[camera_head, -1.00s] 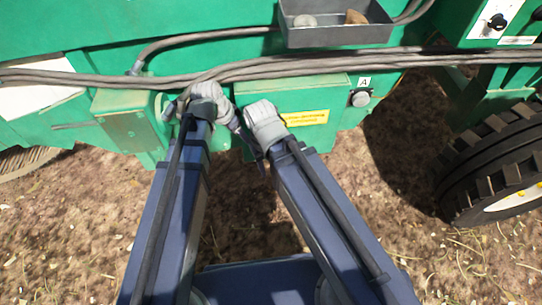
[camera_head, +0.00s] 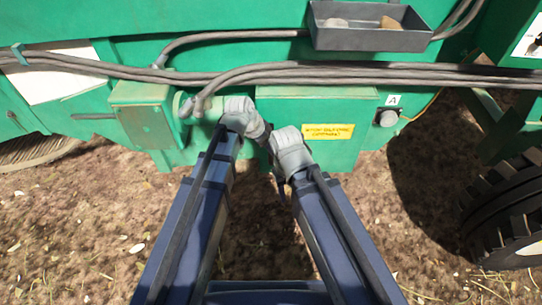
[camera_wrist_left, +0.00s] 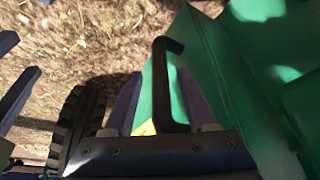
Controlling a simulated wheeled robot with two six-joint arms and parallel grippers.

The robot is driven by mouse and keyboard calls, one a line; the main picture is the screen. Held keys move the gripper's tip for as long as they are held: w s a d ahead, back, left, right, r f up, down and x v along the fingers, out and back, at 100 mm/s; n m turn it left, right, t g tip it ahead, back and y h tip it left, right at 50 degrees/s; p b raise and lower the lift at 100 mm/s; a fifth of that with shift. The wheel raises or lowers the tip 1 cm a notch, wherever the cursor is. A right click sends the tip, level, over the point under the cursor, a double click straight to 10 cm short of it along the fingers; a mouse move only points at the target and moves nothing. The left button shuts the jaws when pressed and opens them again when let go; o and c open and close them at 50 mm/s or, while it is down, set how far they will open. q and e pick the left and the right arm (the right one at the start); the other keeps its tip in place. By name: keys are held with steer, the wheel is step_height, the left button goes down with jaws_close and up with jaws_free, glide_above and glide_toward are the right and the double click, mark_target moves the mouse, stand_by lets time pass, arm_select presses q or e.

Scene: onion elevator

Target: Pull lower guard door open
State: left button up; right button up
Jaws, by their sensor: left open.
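A green lower panel with a yellow label (camera_head: 328,131) on the machine's front shows in the head view; I take it for the guard door. In the left wrist view a green panel face (camera_wrist_left: 218,75) carries a black bar handle (camera_wrist_left: 161,75). My left gripper (camera_wrist_left: 157,95) is open, its two dark fingers on either side of the handle, apparently not closed on it. In the head view my left wrist and right wrist are in front of the panel and hide the handle. My right gripper's fingers (camera_head: 279,178) are mostly hidden.
Thick grey cables (camera_head: 300,72) run across the machine above the panel. A grey tray (camera_head: 370,38) juts out over them. A round knob (camera_head: 388,118) marked A is right of the panel. A large black tyre (camera_head: 505,210) stands at the right. Bare ground lies below.

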arm_select(q)
steer(key=b+x, duration=0.1)
steer(key=x, duration=0.1)
steer(key=shift+w+d+f+b, duration=0.1)
steer(key=shift+f+b, duration=0.2)
steer(key=shift+f, duration=0.05)
arm_select(e)
step_height(320, 180, down, 2)
steer(key=shift+f, duration=0.2)
arm_select(q)
jaws_close()
stand_by(0.9)
